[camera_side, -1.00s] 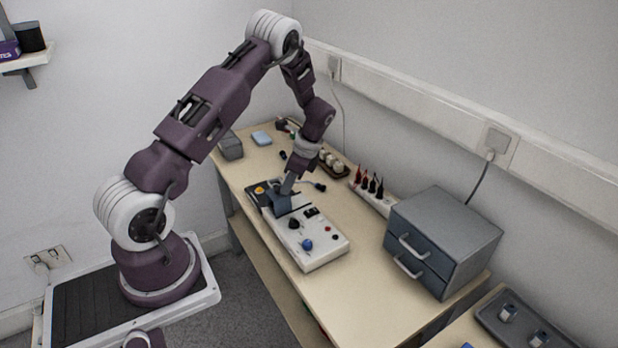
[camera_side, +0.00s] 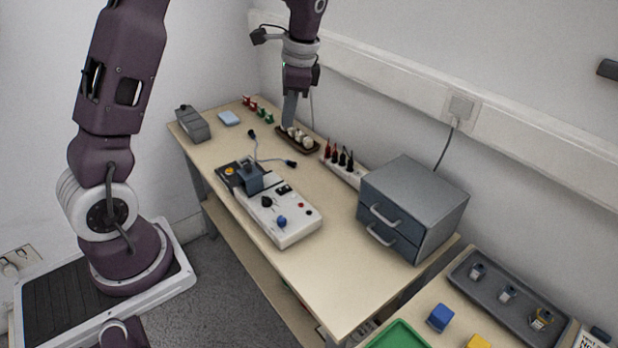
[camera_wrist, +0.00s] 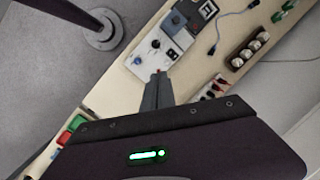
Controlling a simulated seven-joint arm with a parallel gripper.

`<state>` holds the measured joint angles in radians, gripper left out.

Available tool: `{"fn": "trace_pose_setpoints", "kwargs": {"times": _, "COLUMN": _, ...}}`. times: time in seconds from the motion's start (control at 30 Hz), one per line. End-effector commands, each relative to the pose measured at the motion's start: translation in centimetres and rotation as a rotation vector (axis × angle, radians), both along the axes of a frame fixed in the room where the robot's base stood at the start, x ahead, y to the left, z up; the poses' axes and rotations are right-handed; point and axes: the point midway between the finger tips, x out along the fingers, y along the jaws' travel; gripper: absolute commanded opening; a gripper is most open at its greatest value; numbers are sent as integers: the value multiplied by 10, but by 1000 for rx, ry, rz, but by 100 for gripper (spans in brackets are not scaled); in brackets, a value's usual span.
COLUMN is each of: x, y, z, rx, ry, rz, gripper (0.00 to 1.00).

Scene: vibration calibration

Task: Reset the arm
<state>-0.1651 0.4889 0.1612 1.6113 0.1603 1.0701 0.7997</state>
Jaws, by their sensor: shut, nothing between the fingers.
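My gripper (camera_side: 289,110) is raised above the back part of the bench, pointing down, its fingers closed together with nothing between them. In the side view its tips overlap the dark tray of white knobs (camera_side: 298,138), but it appears to be above it. In the wrist view the closed fingers (camera_wrist: 157,78) point toward the white control box. That white control box (camera_side: 295,228) lies on the bench with a blue knob and a black knob. A dark grey-blue block (camera_side: 250,177) stands at its far end, apart from my gripper.
A grey two-drawer cabinet (camera_side: 432,195) stands at the bench's right. A white strip with red and black plugs (camera_side: 345,175) lies beside it. A cable with dark ends (camera_side: 270,160) lies behind the box. A grey tray (camera_side: 490,297) sits on the lower-right table. The bench front (camera_side: 335,290) is clear.

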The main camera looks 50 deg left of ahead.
Motion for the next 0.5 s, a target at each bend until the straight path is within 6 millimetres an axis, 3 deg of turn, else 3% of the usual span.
{"fn": "trace_pose_setpoints", "kwargs": {"times": 0.03, "x": -17, "y": -22, "z": 31, "rx": -18, "ry": -80, "rz": 48, "gripper": 0}}
{"fn": "trace_pose_setpoints", "kwargs": {"times": 0.1, "x": -47, "y": -53, "z": 65, "rx": -54, "ry": -188, "rz": 130, "gripper": 0}}
{"fn": "trace_pose_setpoints", "kwargs": {"times": 0.2, "x": -101, "y": -95, "z": 99, "rx": -119, "ry": -334, "rz": 245, "gripper": 0}}
{"fn": "trace_pose_setpoints", "kwargs": {"times": 0.3, "x": -157, "y": -127, "z": 111, "rx": -189, "ry": -457, "rz": 351, "gripper": 0}}
{"fn": "trace_pose_setpoints", "kwargs": {"times": 0.4, "x": -200, "y": -146, "z": 107, "rx": -251, "ry": -544, "rz": 435, "gripper": 0}}
{"fn": "trace_pose_setpoints", "kwargs": {"times": 0.5, "x": -224, "y": -155, "z": 99, "rx": -292, "ry": -595, "rz": 489, "gripper": 0}}
